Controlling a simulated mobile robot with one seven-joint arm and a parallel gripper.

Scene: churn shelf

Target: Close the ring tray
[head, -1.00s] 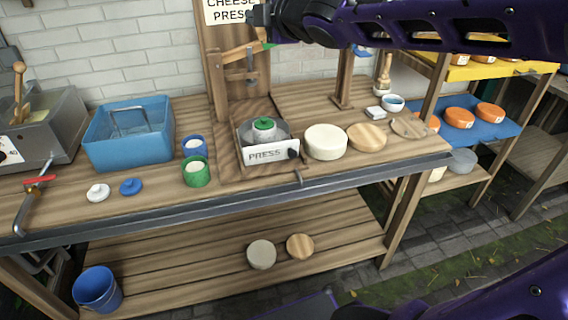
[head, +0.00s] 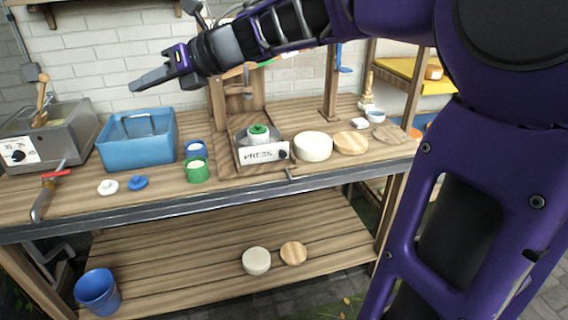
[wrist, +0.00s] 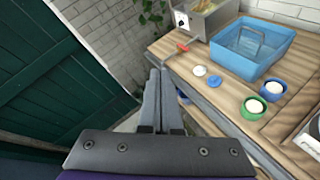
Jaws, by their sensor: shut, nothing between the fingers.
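The tray marked PRESS (head: 263,154), which I take as the ring tray, has a white front with a dark knob (head: 283,155) at its right end. It stands out in front of the wooden press post on the bench, with its inside showing. A round metal form with a green top (head: 258,131) sits in it. My gripper (head: 133,87) is shut and empty, above the blue tub and up to the left of the tray, pointing left.
A blue tub (head: 137,152), a blue cup (head: 195,149) and a green cup (head: 197,172) stand left of the tray. A pale cheese (head: 313,146) and wooden discs (head: 350,143) lie right. A red-handled tool (head: 50,190) is at the bench's left front.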

